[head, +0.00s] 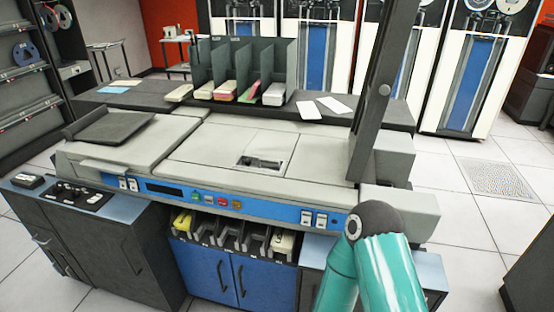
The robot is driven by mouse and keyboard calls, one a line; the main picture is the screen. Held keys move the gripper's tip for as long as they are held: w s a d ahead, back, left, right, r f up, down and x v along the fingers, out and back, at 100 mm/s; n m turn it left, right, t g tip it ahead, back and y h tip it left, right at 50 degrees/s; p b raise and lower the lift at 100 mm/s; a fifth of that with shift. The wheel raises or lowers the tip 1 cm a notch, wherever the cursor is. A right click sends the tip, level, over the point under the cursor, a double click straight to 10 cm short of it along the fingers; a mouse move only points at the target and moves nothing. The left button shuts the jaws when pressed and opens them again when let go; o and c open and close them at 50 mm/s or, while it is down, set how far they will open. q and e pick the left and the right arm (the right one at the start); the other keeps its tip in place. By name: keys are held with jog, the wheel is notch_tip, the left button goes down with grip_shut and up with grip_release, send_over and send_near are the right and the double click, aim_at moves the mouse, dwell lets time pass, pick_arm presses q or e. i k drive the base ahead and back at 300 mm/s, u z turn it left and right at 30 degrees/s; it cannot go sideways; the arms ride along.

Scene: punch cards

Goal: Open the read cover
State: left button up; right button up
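The card machine (150,150) fills the middle of the head view, with a light grey top and a blue control strip (215,200) along its front. A flat grey panel (215,146) lies level on the top, with a small recessed opening (262,163) near its front right. A dark sloping plate (112,127) sits at the left end. A tall dark panel (382,90) stands almost upright at the right end. I cannot tell which of these is the read cover. A teal arm with a dark joint shows at the lower right. Neither gripper is in view.
A dark divided rack (245,70) with several card stacks stands behind the machine. Loose white cards (322,107) lie on the shelf to its right. Several card bins (230,238) sit under the control strip. Tape cabinets (470,70) line the back.

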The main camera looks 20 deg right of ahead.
aim_at(271, 151)
jog(key=u, duration=0.15)
jog(key=i, duration=0.9)
jog(key=z, duration=0.1)
